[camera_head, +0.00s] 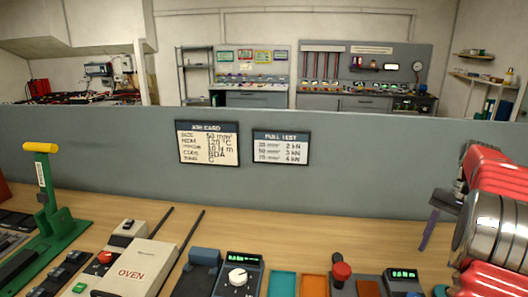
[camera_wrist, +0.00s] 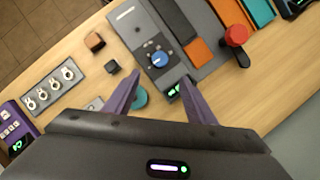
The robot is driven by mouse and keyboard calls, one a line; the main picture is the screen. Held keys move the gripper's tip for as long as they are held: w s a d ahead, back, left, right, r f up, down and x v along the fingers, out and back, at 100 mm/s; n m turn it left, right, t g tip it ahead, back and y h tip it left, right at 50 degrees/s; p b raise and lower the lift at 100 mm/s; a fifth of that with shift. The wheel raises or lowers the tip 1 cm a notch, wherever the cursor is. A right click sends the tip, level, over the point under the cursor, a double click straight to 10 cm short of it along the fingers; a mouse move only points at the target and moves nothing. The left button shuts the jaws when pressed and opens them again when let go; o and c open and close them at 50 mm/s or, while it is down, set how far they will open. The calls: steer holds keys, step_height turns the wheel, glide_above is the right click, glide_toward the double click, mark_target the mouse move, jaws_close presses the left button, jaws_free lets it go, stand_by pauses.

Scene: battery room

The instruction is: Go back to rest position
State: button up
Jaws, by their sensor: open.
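My gripper (camera_wrist: 160,98) shows in the wrist view with its two purple fingers spread apart and nothing between them. It hangs over the wooden bench, and a small device with a green display (camera_wrist: 174,91) lies beneath the gap. In the head view my red arm is at the right edge, and one purple finger (camera_head: 432,222) shows in front of the grey partition. The other finger is mostly hidden there.
A grey partition (camera_head: 360,185) carries a job card (camera_head: 207,143) and pull test card (camera_head: 281,148).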

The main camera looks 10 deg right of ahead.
step_height(320, 180, down, 5)
steer(key=a+n+h, duration=0.1)
steer(key=a, duration=0.1)
steer(key=s+a+r+n+t+h, duration=0.1)
steer(key=s+a+r+n+t, duration=0.1)
steer(key=a, duration=1)
steer(key=s+a+r+n+t+h, duration=0.1)
steer(key=s+a+r+n+t, duration=0.2)
steer(key=a, duration=0.9)
steer(key=s+a+r+n+t, duration=0.2)
steer(key=s+a+n, duration=0.4)
steer(key=a, duration=0.6)
steer(key=shift+s+a+r+t+h, duration=0.3)
steer(key=shift+s+a+h, duration=0.1)
steer(key=shift+s, duration=0.65)
